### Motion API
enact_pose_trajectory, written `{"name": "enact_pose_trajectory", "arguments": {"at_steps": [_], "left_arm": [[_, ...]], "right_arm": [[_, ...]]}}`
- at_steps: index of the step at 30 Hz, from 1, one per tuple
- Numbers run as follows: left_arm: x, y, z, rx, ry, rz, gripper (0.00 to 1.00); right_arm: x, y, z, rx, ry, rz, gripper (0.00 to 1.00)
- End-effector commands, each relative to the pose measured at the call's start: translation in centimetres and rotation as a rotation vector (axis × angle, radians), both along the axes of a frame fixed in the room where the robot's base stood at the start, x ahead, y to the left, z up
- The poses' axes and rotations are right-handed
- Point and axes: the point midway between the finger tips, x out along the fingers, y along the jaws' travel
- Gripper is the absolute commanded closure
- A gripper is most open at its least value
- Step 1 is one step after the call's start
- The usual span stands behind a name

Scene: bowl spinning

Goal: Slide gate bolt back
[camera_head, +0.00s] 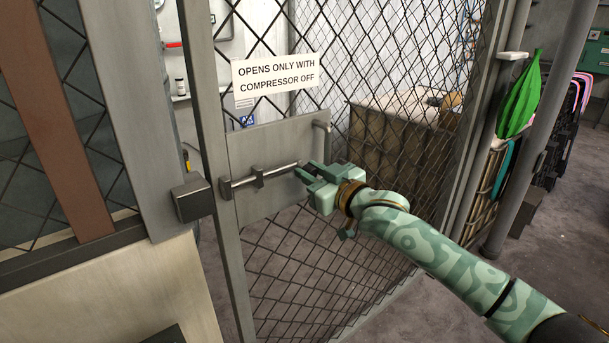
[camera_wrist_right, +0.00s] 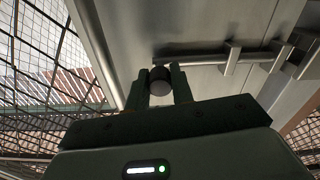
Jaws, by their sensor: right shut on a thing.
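The gate bolt (camera_head: 280,171) is a thin metal rod lying across a grey plate (camera_head: 250,143) on the mesh gate, running through brackets (camera_head: 258,179). In the right wrist view the rod (camera_wrist_right: 260,57) runs right through brackets (camera_wrist_right: 232,57) towards a metal block. A dark round knob (camera_wrist_right: 160,81) sits between the fingers. My right gripper (camera_head: 305,172) is shut on this knob at the rod's right end; it also shows in the wrist view (camera_wrist_right: 160,88). Whether the rod's left end sits inside the dark block (camera_head: 192,198) on the post is unclear. My left gripper is out of view.
A sign (camera_head: 276,80) on the gate reads "OPENS ONLY WITH COMPRESSOR OFF". A vertical pull handle (camera_head: 321,140) stands above my right gripper. A green folded umbrella-like thing (camera_head: 519,95) is at the right. Grey floor (camera_head: 420,318) lies open below my arm.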

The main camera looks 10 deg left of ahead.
Motion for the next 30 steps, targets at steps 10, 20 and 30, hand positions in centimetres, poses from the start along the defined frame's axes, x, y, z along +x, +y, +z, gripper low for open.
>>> {"name": "enact_pose_trajectory", "arguments": {"at_steps": [10, 20, 30], "left_arm": [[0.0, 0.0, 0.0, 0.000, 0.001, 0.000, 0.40], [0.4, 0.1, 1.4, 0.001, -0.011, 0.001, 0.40], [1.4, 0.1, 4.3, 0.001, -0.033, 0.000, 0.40]], "right_arm": [[0.2, -0.2, 0.0, -0.002, -0.001, -0.006, 0.55], [-1.6, -2.0, 0.4, -0.001, -0.001, -0.005, 0.55], [-8.0, -8.5, 0.4, -0.003, -0.001, -0.007, 0.55]]}}
